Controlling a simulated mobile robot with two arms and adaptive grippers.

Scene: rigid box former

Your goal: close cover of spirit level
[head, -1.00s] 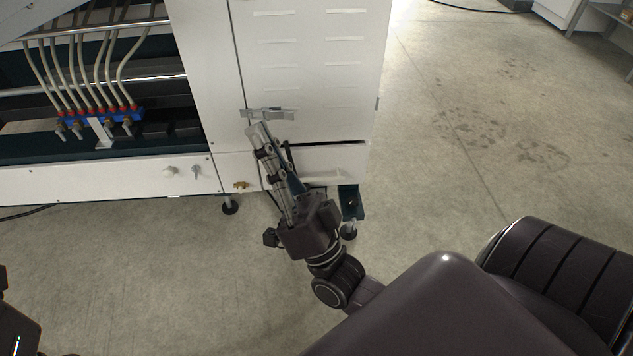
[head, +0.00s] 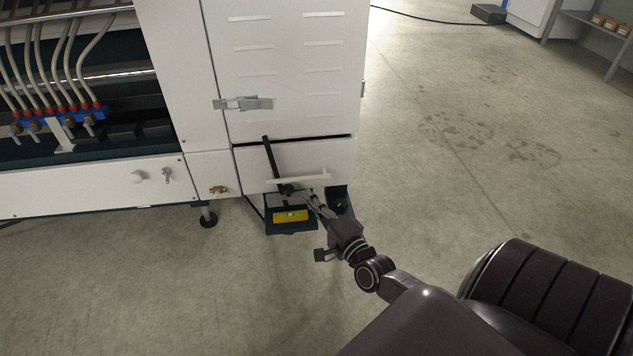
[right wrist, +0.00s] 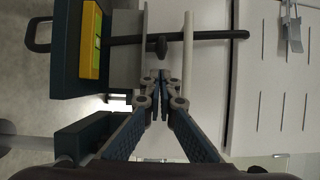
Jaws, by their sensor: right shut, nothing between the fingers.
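The yellow spirit level (head: 291,216) with a green vial sits uncovered on a dark tray (head: 312,226) at the cabinet's foot. It also shows at upper left in the right wrist view (right wrist: 92,40). Above it is a white lower panel (head: 258,168) with a pale horizontal bar (head: 312,177); I cannot tell for sure which part is the cover. A black rod (head: 273,160) slants down across the panel. My right gripper (head: 311,195) is shut and empty, its tips just right of the level and below the bar. Contact is unclear. My left gripper is out of view.
The white cabinet (head: 285,70) stands behind, with a metal latch (head: 243,103) on its front. A brass fitting (head: 218,190) and a levelling foot (head: 208,218) are to the left. Hoses (head: 88,60) hang further left. The floor (head: 450,180) at right is clear.

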